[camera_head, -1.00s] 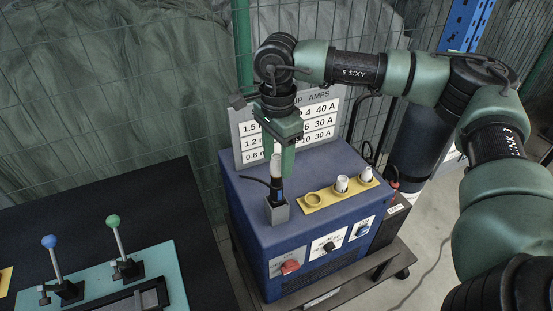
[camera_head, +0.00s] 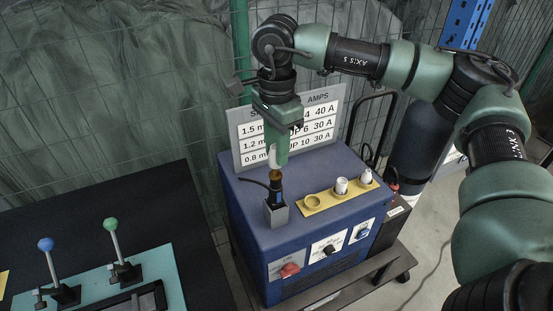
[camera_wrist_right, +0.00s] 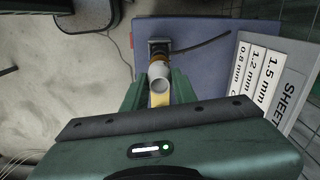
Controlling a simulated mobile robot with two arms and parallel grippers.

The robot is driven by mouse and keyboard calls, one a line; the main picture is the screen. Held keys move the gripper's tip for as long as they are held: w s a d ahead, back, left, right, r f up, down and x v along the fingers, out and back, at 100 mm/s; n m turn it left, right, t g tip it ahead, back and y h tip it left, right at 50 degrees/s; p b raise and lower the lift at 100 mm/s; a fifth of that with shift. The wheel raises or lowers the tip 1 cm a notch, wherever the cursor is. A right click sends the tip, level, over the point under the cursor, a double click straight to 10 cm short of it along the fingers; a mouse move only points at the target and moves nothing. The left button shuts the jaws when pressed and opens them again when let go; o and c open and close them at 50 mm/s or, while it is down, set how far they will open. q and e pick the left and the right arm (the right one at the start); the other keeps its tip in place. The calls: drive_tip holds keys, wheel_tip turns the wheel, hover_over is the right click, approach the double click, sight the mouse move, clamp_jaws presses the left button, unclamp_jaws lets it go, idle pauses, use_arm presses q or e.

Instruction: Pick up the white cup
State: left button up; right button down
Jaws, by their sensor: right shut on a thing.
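The white cup (camera_head: 272,157) is a small pale sleeve between the fingers of my right gripper (camera_head: 277,147). In the head view the fingers hide most of it. The gripper is shut on it and points down. The cup is just above the brown tip of a black torch (camera_head: 275,186), which stands upright in a grey block holder on the blue box (camera_head: 240,205). My left gripper is not in view.
A yellow strip (camera_head: 325,200) on the box holds two other white pieces (camera_head: 341,185) and a round opening. A sign (camera_head: 325,115) stands behind the gripper. The torch's cable bends left. A dark table with a blue-knobbed lever (camera_head: 46,245) and a green-knobbed lever (camera_head: 112,224) is at left.

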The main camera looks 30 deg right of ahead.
wheel_tip(320, 180, up, 23)
drive_tip(key=p, duration=0.6)
drive_tip(key=shift+r, duration=0.2)
idle(1.1)
